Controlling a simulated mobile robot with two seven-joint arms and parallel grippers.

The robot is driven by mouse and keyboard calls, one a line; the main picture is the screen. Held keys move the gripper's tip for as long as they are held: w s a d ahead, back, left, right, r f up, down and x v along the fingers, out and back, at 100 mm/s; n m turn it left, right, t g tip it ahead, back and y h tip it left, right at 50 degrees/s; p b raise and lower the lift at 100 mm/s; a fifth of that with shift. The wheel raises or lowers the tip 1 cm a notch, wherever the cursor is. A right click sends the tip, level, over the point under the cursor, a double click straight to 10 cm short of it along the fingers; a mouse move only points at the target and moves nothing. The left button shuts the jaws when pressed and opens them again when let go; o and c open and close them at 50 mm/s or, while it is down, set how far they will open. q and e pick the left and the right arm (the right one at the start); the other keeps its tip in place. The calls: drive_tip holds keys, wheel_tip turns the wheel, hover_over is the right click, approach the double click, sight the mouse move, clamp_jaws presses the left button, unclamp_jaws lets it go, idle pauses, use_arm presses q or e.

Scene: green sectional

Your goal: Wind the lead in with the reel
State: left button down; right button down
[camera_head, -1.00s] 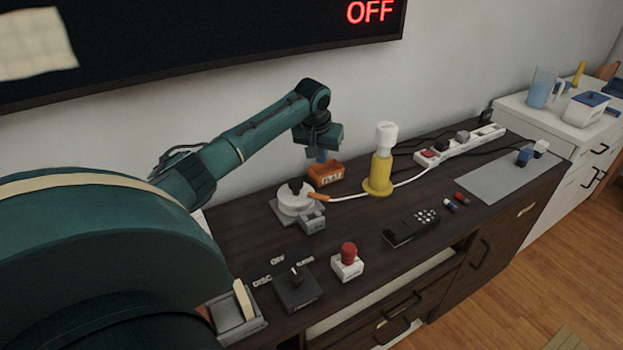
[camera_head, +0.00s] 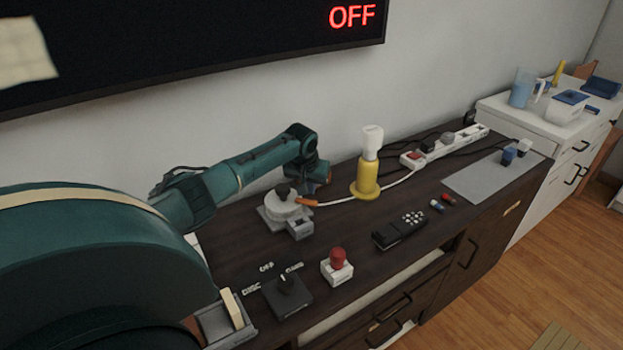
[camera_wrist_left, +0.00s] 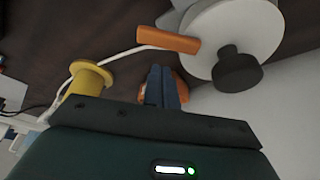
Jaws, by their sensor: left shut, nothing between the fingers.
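The reel is a white drum (camera_head: 286,207) on a grey base, with a dark knob (camera_head: 283,190) on top. In the left wrist view the drum (camera_wrist_left: 213,22) and dark knob (camera_wrist_left: 237,70) show large at upper right. An orange piece (camera_wrist_left: 168,40) sticks out at the drum's edge. The white lead (camera_head: 335,199) runs from it to the yellow post (camera_head: 366,178) and on to the power strip. My left gripper (camera_wrist_left: 163,72) is shut and empty, beside the reel and apart from the knob. It mostly hides an orange block (camera_head: 327,182). My right gripper is out of view.
A white power strip (camera_head: 458,145) and grey mat (camera_head: 488,181) lie right. The wall screen (camera_head: 200,40) reads OFF.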

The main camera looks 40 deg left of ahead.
use_arm(q)
drive_tip(key=shift+s+d, duration=0.3)
drive_tip(key=shift+s, duration=0.5)
drive_tip(key=shift+s+d+p, duration=0.1)
drive_tip(key=shift+p, duration=0.2)
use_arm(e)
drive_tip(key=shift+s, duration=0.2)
use_arm(q)
drive_tip(key=shift+s+p, duration=0.1)
drive_tip(key=shift+p, duration=0.2)
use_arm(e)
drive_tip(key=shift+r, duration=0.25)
use_arm(q)
drive_tip(key=shift+s+d+m, duration=0.1)
drive_tip(key=shift+d+m, duration=0.05)
drive_tip(key=shift+m, duration=0.35)
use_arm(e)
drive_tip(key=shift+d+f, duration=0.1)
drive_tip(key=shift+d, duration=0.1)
use_arm(q)
drive_tip(key=shift+s+p, duration=0.1)
drive_tip(key=shift+p, duration=0.25)
